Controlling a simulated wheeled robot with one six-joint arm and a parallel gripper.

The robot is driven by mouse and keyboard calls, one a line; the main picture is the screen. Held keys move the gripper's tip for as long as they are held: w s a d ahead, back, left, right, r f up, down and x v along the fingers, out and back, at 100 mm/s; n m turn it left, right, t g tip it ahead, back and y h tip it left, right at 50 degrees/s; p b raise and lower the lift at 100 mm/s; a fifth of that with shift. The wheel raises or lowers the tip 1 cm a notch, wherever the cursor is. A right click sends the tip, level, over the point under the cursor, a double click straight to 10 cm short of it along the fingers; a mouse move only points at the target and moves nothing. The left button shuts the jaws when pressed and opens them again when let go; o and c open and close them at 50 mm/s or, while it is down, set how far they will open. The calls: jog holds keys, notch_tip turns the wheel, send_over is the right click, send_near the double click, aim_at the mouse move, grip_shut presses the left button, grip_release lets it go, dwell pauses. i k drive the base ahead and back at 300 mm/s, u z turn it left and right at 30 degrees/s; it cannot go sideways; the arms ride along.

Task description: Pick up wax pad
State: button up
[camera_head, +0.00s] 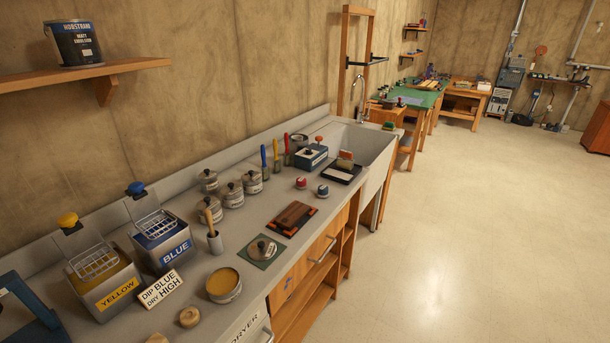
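No label marks a wax pad. A small round tan pad-like piece (189,317) lies on the grey counter near its front edge, and it may be the wax pad. Another tan piece (157,339) is beside it, cut by the bottom edge. An open round tin with a smooth yellow-brown filling (224,284) stands just to the right. My gripper is not in view.
Yellow (115,290) and blue (163,246) dip tanks with wire baskets stand behind, with a "DIP BLUE DRY HIGH" sign (160,289). A green mat (248,256), lidded pots (233,196) and a brown block (294,213) lie farther along. The floor (470,230) at right is clear.

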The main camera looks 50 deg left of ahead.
aim_at(300, 184)
jog(key=u, duration=0.4)
jog(key=i, duration=1.95)
jog(key=u, duration=1.45)
jog(key=i, duration=1.1)
jog(key=u, duration=1.6)
jog(key=i, duration=0.3)
